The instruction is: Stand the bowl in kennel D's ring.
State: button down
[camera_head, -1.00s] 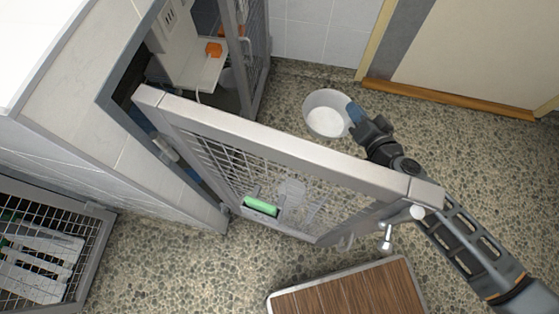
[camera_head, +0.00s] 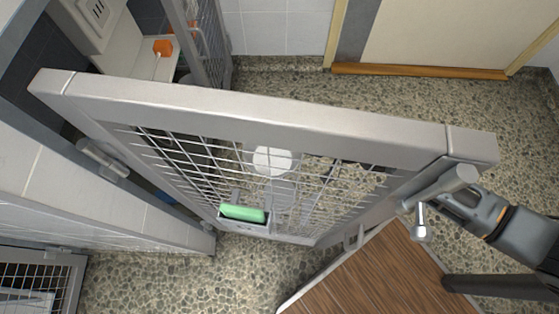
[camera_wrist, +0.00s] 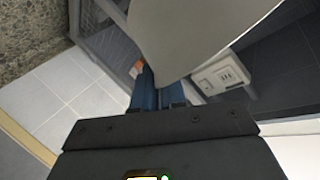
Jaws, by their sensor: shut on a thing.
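The white bowl (camera_head: 271,160) shows through the wire mesh of an open kennel door (camera_head: 270,110) in the head view. In the wrist view the bowl (camera_wrist: 190,35) fills the upper middle as a pale curved wall. My gripper (camera_wrist: 155,88) has blue fingers shut on the bowl's wall. In the head view the mesh and the door's frame hide much of my gripper and arm. The open kennel is at the upper left. I cannot make out a kennel letter or a bowl ring.
A green piece (camera_head: 242,213) sits in a holder on the door. An orange item (camera_head: 163,47) is inside the kennel near a white panel (camera_wrist: 222,76). A wood-topped surface (camera_head: 365,275) stands at the front right. Pebbled floor is free toward the back wall.

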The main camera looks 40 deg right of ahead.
jog(key=s+f+b, duration=0.1)
jog(key=f+b, duration=0.1)
jog(key=f, duration=0.3)
jog(key=s+a+f+n+g+y+b, duration=0.1)
jog(key=f+b, duration=0.2)
jog(key=f, duration=0.3)
jog(key=s+f+n+b, duration=0.1)
jog(key=f+b, duration=0.2)
jog(key=f, duration=0.2)
jog(key=shift+a+f+y, duration=0.15)
jog(key=shift+y, duration=0.25)
jog(key=shift+f, duration=0.15)
jog(key=c, duration=1.2)
grip_release()
jog(key=shift+s, duration=0.1)
jog(key=shift+r, duration=0.2)
jog(key=p+v, duration=0.1)
jog(key=v, duration=1.1)
jog(key=shift+r+p, duration=0.1)
jog(key=shift+p, duration=0.2)
